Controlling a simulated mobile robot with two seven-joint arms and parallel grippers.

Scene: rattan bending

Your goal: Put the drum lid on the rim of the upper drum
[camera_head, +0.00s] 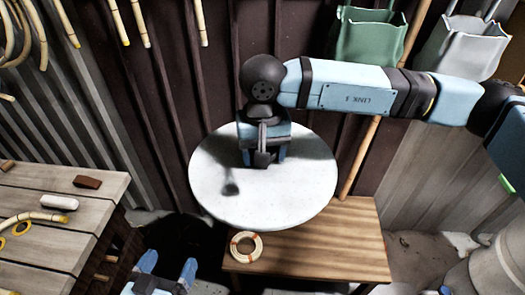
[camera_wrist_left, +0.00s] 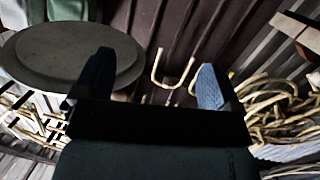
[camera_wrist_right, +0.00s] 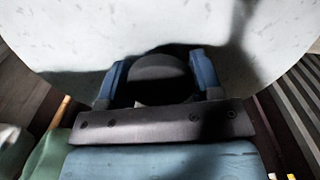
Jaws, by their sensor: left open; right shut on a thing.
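The drum lid (camera_head: 310,190) is a pale, speckled round disc in the middle of the head view. My right gripper (camera_head: 264,158) is over it, shut on its dark knob (camera_wrist_right: 155,72), which shows between the blue fingers in the right wrist view. The left wrist view shows the lid (camera_wrist_left: 50,50) as a grey disc at upper left. My left gripper (camera_head: 165,275) is open and empty at the bottom of the head view; its two fingers stand apart in its wrist view (camera_wrist_left: 152,85). I cannot make out the upper drum for certain; a pale rounded body (camera_head: 485,272) is cut off at lower right.
A small wooden table (camera_head: 330,250) shows below the lid, with a rattan coil (camera_head: 246,246) near the lid's front edge. A plank workbench (camera_head: 50,235) with small pieces stands at left. Green (camera_head: 368,40) and grey (camera_head: 462,45) bins are at the back right.

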